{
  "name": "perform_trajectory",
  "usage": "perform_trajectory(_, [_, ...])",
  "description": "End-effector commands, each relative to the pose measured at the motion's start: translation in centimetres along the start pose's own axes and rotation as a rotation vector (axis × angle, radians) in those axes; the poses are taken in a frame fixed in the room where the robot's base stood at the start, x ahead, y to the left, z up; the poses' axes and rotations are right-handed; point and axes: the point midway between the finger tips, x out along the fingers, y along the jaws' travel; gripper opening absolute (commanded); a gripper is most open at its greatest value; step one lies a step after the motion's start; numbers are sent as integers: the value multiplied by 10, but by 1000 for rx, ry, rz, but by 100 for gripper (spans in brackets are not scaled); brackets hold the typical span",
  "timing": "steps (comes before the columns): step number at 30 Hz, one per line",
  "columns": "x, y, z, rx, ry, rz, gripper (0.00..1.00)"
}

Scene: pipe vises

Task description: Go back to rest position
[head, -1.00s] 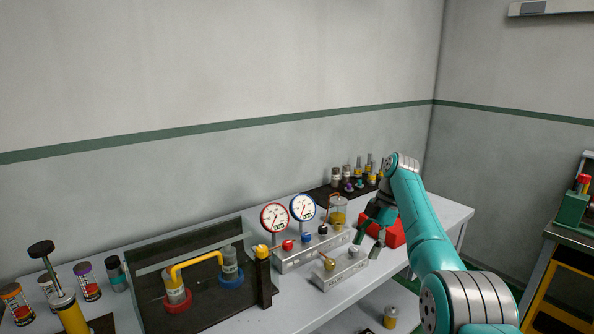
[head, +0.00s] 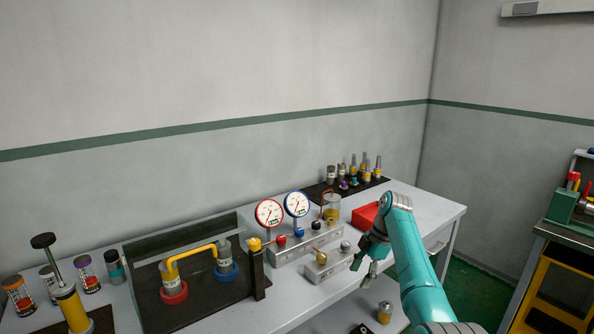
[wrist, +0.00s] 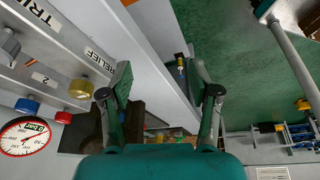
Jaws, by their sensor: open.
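My gripper (head: 364,266) is open and empty in the head view, beside the right end of the grey valve block (head: 328,264) at the bench's front edge. My teal arm reaches up to it from the lower right. In the wrist view, my gripper (wrist: 160,100) has its two dark fingers spread apart with nothing between them. A brass knob (wrist: 82,88) and the label RELIEF show left of the fingers.
Two gauges, red (head: 269,213) and blue (head: 297,204), stand on the rear block. A red box (head: 366,215) lies behind my gripper. A piping rig (head: 200,275) is at left. The green vise (head: 566,207) stands on a separate bench at right. Green floor lies between the benches.

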Motion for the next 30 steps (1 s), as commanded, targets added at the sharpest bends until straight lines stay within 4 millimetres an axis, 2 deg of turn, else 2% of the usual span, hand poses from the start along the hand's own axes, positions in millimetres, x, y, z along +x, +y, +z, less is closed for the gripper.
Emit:
perform_trajectory(8, [108,-17,30,162,-42,99,62])
perform_trajectory(14, [186,-42,50,298,-70,196,62])
perform_trajectory(21, [269,-90,66,457,-90,319,62])
perform_trajectory(30, [346,-168,72,639,-92,481,62])
